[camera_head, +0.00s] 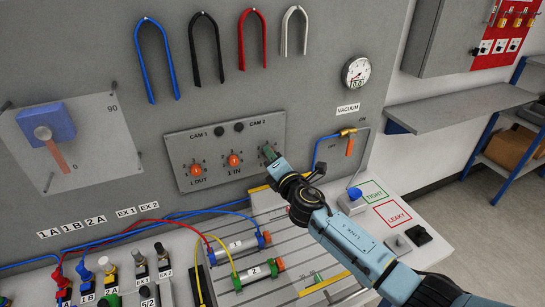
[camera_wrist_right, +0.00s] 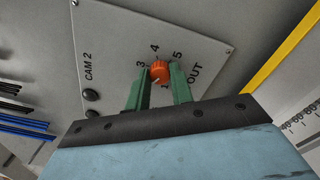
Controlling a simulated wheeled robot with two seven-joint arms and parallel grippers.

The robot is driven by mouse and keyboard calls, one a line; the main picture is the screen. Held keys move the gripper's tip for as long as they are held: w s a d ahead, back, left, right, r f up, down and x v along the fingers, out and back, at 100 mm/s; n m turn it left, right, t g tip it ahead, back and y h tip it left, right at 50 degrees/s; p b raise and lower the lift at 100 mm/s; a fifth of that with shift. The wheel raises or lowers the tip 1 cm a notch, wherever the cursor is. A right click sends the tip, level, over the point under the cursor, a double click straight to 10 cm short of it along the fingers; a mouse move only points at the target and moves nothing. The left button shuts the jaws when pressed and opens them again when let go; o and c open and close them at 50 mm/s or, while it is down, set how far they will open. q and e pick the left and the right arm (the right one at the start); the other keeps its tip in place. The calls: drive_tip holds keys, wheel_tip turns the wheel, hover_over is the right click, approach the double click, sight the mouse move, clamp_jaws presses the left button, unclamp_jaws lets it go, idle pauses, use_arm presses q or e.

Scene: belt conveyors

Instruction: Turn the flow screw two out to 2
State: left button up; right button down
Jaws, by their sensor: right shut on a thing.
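The flow screw two out is an orange knob (camera_wrist_right: 160,71) on the grey panel in the right wrist view. The digits 3, 4 and 5 and the word OUT show around it. A pale pointer line shows on its face, but its exact reading is unclear. My right gripper (camera_wrist_right: 160,78) has its green fingers on both sides of the knob, shut on it. In the head view the right gripper (camera_head: 268,153) is at the panel's right end and hides this knob. My left gripper is not in view.
The same panel holds the 1 OUT knob (camera_head: 196,169) and the 1 IN knob (camera_head: 233,159), left of my right gripper. A vacuum gauge (camera_head: 356,72) and an orange-handled valve (camera_head: 349,141) are to the right. Cylinders and hoses lie below.

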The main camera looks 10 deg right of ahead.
drive_tip(key=shift+f, duration=0.1)
drive_tip(key=c, duration=1.2)
unclamp_jaws()
drive_tip(key=s+d, duration=0.2)
drive_tip(key=s, duration=1.1)
drive_tip(key=shift+d, duration=0.25)
drive_tip(key=shift+s, duration=0.1)
